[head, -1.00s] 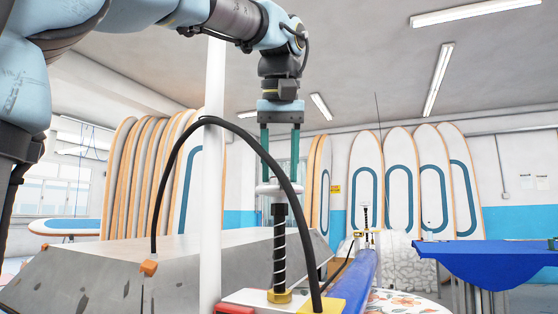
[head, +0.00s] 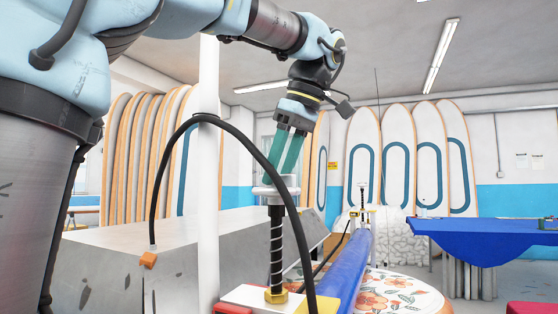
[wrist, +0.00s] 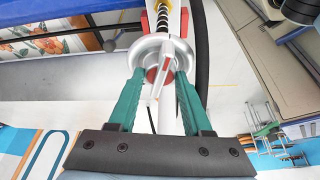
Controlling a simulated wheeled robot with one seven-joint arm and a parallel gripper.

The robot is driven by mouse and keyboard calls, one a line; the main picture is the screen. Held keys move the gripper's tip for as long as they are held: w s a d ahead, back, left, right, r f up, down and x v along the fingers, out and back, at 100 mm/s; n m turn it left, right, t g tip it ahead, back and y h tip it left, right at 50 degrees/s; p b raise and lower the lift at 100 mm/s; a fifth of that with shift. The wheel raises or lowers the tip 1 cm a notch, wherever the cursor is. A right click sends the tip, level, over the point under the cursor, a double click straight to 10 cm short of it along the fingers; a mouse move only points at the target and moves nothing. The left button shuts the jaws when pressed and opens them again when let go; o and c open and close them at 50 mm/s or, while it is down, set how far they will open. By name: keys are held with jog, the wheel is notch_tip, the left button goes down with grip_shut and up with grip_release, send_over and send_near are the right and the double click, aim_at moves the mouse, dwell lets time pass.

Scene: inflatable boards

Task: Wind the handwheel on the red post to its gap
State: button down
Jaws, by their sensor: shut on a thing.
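The pale handwheel (head: 266,191) sits on top of an upright dark screw post (head: 277,245) with a white spiral and a yellow nut at its foot. A red block (head: 231,308) shows beside the foot. My gripper (head: 276,180) comes down at a tilt from above, its green fingers shut on the handwheel. In the wrist view the wheel's round rim (wrist: 141,52) lies at the tips of my gripper (wrist: 157,77), with a red part at the hub and a white bar between the fingers. The wheel's gap cannot be made out.
A grey slanted block (head: 105,265), a blue tube (head: 348,270) and a blue-covered table (head: 480,240) are nearby.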

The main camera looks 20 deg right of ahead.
jog(key=shift+f+n, duration=0.1)
jog(key=shift+n, duration=0.3)
dwell(0.9)
jog(key=shift+c, duration=1.6)
grip_release()
